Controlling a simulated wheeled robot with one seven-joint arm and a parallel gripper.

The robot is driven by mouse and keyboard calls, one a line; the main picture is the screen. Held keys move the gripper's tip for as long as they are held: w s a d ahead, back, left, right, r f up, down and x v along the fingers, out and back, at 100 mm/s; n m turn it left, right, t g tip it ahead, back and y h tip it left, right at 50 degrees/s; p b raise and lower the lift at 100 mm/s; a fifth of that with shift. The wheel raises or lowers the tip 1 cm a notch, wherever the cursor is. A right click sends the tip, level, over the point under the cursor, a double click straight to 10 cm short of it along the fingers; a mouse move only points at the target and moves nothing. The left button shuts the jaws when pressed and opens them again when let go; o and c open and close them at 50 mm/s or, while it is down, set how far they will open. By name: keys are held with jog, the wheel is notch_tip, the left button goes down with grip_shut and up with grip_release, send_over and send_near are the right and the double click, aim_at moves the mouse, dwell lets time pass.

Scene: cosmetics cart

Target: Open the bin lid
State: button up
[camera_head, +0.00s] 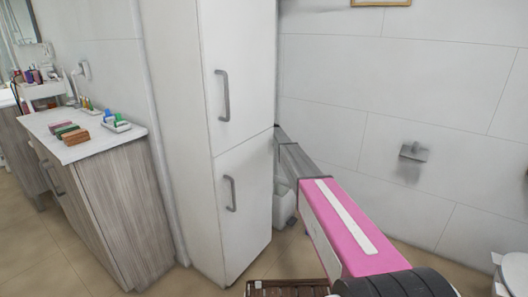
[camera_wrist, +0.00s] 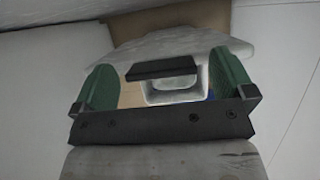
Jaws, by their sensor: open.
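A white bin (camera_head: 283,204) stands on the floor in the gap between the tall white cabinet and the wall, partly hidden by the cabinet and my arm. In the wrist view, a pale, crumpled-edged shape (camera_wrist: 185,44) lies beyond my gripper (camera_wrist: 163,66), with a white box-like part (camera_wrist: 175,88) showing between the fingers. I cannot tell which part is the lid or whether it is open. The green fingers are spread apart with nothing clearly held. In the head view the gripper is hidden; my pink and grey arm reaches toward the corner by the cabinet.
The tall white cabinet (camera_head: 237,150) with two grey handles stands close left of my arm. A tiled wall (camera_head: 440,120) with a paper holder (camera_head: 413,152) is on the right. A brown woven basket (camera_head: 287,288) is at the bottom. A wood counter (camera_head: 105,205) holds small items.

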jog(key=v, duration=1)
